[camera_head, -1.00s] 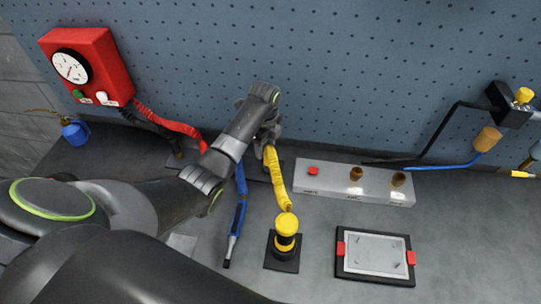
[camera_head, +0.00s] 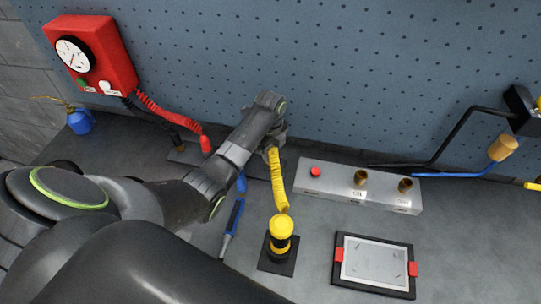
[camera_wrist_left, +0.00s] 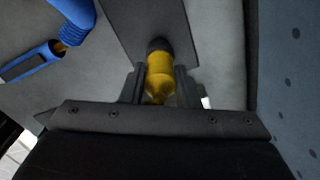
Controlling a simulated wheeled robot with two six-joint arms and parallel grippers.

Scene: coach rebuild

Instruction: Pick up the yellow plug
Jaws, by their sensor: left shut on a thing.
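The yellow plug (camera_wrist_left: 159,76) shows in the left wrist view, with a dark end pointing up the picture. It sits between the two fingers of my left gripper (camera_wrist_left: 160,88), which is shut on it. In the head view my left gripper (camera_head: 268,143) is near the pegboard wall, and my wrist hides the plug. A yellow coiled hose (camera_head: 277,180) runs from below the gripper down to a yellow-capped black stand (camera_head: 281,240). A dark plate (camera_wrist_left: 148,28) lies under the plug. My right gripper is not in view.
A red gauge box (camera_head: 108,55) with a red coiled hose (camera_head: 160,112) is at the left. A blue screwdriver-like tool (camera_head: 233,216) lies left of the stand. A grey block with sockets (camera_head: 335,184) and a framed plate (camera_head: 375,263) lie to the right.

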